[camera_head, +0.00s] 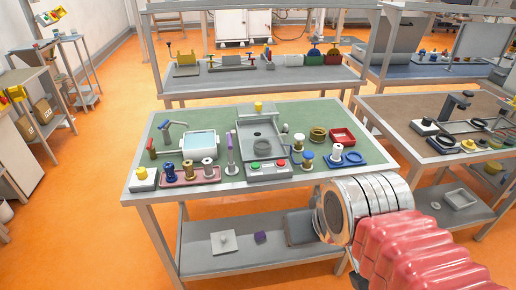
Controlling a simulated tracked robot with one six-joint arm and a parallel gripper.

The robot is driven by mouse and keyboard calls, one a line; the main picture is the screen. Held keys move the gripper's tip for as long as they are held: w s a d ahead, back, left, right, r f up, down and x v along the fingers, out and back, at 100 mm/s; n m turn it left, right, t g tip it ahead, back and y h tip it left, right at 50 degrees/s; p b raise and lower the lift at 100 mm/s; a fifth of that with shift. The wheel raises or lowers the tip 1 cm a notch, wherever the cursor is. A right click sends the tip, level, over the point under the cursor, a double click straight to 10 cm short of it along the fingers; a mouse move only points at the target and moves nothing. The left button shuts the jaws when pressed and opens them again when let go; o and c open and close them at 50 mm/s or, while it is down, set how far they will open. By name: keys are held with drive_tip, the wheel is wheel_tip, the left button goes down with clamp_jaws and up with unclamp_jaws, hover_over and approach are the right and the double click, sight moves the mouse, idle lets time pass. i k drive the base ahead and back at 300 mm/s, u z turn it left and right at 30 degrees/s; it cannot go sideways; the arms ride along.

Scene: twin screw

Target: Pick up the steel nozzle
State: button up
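A pink-red tray (222,177) lies at the front left of the green-topped workbench (230,112). Three small upright pieces stand on it in a row: a dark blue one (170,173), a brass-coloured one (188,170) and a greyer, steel-looking one (208,168) at the right. The grey one looks most like the steel nozzle, but it is too small to be sure. A pale cylinder also stands on a blue base (349,162) at the right. My arm, with metal rings and red bellows, fills the lower right. No gripper fingers show.
A grey machine (260,128) with green and red buttons stands mid-bench. A tall purple-and-white post (230,155) rises close right of the tray. A faucet (172,128), basin (199,144) and red bin (342,136) stand nearby. A second bench (412,112) is at the right.

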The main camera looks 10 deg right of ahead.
sight(209, 173)
drive_tip(key=u, duration=0.5)
drive_tip(key=i, duration=1.05)
drive_tip(key=u, duration=1.25)
